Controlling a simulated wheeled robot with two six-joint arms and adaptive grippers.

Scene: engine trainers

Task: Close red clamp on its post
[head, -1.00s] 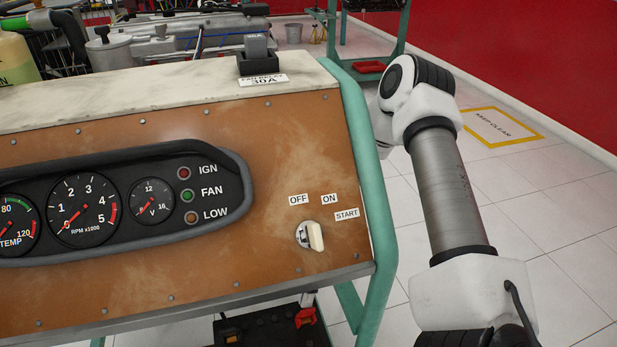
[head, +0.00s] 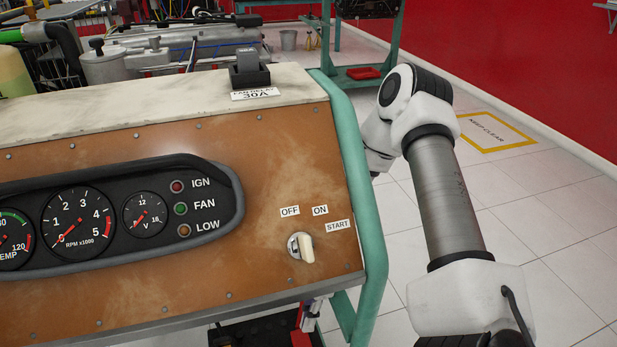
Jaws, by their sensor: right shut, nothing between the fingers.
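The red clamp (head: 300,338) shows only as a small red patch at the bottom edge, below the trainer's panel. It sits by the right end of a black battery (head: 250,334), which is mostly cut off by the frame. The post and whether the clamp is closed on it cannot be made out. A small part of my right gripper (head: 311,317) shows under the panel's lower right edge, just above the red patch. It is shut and empty; contact with the clamp cannot be told. My left gripper is out of view.
The brown instrument panel (head: 160,290) and its green frame tube (head: 372,230) stand between my view and the battery. A switch (head: 303,247) juts from the panel. A relay (head: 250,70) sits on top. Floor at the right is clear beyond my right arm.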

